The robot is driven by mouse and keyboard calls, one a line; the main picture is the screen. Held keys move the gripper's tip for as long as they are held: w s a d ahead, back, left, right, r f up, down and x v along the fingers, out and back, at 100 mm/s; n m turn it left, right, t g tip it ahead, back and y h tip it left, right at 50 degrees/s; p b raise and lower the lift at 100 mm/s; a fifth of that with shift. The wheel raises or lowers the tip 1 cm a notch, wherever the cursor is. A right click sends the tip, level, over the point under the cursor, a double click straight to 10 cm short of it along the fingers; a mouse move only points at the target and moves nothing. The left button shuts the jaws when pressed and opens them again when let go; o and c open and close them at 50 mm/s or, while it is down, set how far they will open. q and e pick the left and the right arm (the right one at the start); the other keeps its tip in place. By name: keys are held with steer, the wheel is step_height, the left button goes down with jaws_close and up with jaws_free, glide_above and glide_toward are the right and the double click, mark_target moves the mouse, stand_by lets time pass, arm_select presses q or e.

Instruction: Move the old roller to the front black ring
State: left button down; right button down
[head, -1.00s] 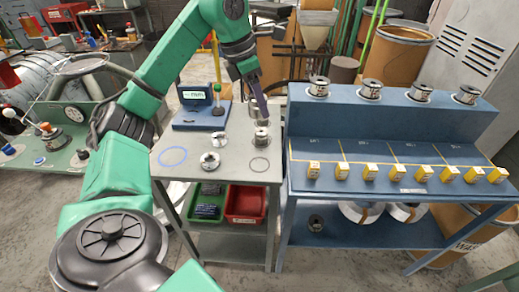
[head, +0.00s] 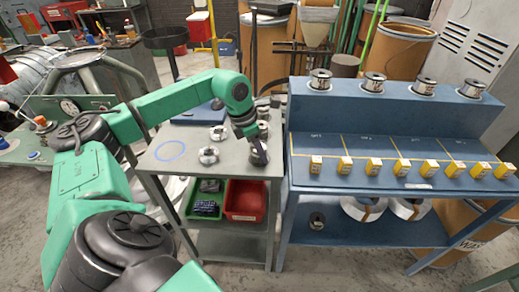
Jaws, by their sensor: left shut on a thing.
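My left gripper (head: 259,157) reaches down over the front right of the grey table (head: 222,172). It is shut on the old roller, a small metal spool mostly hidden by the fingers. The fingertips are low, over the spot of the front black ring, which is covered. I cannot tell whether the roller touches the tabletop. Other metal rollers stand on the table: one at front left (head: 208,155), one behind it (head: 218,133), and one just behind my gripper (head: 263,130). My right gripper is not in view.
A blue ring (head: 170,151) on the table's left is empty. A blue bench (head: 385,150) with yellow blocks and several spools stands close on the right. A green bin (head: 207,208) and a red bin (head: 244,202) sit on the shelf below.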

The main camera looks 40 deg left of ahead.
arm_select(q)
steer(key=shift+c, duration=1.4)
jaws_free()
steer(key=shift+f, duration=0.1)
steer(key=shift+r, duration=0.25)
steer(key=v, duration=1.1)
steer(key=shift+r, duration=0.4)
steer(key=shift+s+a, duration=0.1)
steer(key=shift+s, duration=0.05)
